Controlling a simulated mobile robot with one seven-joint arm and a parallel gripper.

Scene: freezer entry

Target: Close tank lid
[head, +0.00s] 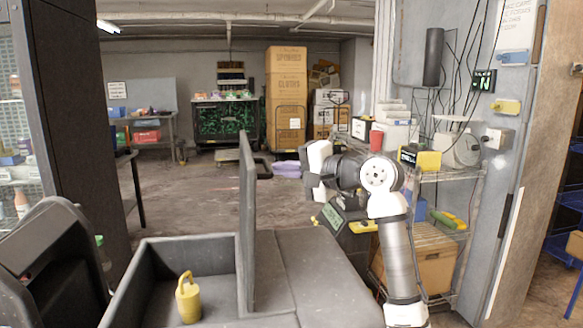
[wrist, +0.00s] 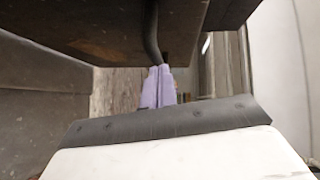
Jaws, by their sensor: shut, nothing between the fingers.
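The tank (head: 180,255) is an open dark grey box at the bottom of the head view. Its lid (head: 247,220) is a grey panel standing upright along the tank's right side, so the tank is open. A yellow object with a ring-like top (head: 188,302) stands inside. My gripper (head: 315,172) is shut and empty, raised to the right of the lid and apart from it in the picture.
A grey flat top (head: 300,265) lies right of the lid. A wire shelf (head: 450,235) with boxes stands at the right. A dark bin-like object (head: 50,255) is at the left.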

